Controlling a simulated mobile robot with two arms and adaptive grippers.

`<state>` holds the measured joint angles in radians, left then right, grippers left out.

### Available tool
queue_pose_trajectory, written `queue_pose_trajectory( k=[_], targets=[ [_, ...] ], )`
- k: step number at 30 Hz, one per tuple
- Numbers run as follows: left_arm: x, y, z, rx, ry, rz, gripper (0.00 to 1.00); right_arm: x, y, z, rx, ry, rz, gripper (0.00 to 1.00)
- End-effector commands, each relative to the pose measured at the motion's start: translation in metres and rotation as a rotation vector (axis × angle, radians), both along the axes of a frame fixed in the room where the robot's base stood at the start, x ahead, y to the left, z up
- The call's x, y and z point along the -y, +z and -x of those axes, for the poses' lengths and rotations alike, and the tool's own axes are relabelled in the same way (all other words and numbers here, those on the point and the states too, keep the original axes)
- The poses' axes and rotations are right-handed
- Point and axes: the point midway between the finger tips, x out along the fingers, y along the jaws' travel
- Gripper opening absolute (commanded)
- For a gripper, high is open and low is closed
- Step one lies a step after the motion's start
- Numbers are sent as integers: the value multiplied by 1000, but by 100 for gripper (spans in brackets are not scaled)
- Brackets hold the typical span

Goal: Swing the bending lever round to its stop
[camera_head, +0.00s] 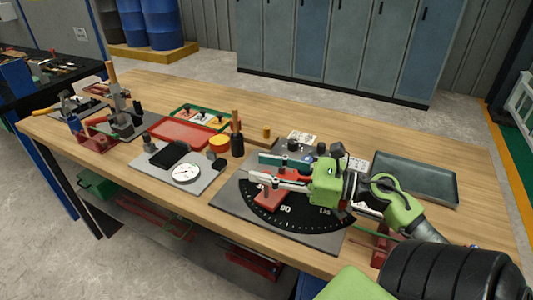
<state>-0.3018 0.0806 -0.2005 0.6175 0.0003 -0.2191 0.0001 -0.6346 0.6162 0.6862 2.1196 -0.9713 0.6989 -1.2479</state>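The bending plate (232,202) is a dark board on the bench with a black angle scale, whose 90 and 125 marks show. A red arm (268,200), which looks like the bending lever, lies over the scale near the 90 mark and points toward the bench's front edge. A small dark upright part stands near it. My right gripper (256,177) is green with pale fingers. It reaches in from the right above the plate, with its fingertips over or beside the red arm. I cannot tell whether they touch or grip it. The gripper hides part of the bender. My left gripper is not in view.
A grey tray (416,170) lies behind my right arm. Left of the plate are a dial gauge (186,172) on a grey base, a wooden-handled tool (236,128) standing upright, and a red tray (180,134). Bare wood shows along the back of the bench.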

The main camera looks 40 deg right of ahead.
Motion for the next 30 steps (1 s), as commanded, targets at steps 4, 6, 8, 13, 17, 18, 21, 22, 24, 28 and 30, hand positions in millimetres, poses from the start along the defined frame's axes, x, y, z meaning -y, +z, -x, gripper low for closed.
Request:
queue_pose_trajectory(
  k=[4,6,8,13,17,18,21,22,24,28,30],
  targets=[
    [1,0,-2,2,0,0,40,-1,29,0,3,4,7,36],
    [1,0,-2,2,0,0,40,-2,43,0,4,4,6,36],
    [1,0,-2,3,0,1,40,-1,54,0,3,3,7,36],
    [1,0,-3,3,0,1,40,-1,78,0,2,2,3,36],
    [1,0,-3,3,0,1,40,-1,86,0,1,2,2,36],
    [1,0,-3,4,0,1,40,-1,87,0,1,2,1,36],
    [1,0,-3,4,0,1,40,-1,87,0,1,1,0,36],
    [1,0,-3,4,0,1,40,-1,87,0,1,1,0,36],
    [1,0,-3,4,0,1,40,-1,87,0,1,1,0,36],
    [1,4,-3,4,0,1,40,-1,91,0,1,1,0,7],
    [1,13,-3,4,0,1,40,-1,99,0,1,1,0,0]
  ],
)
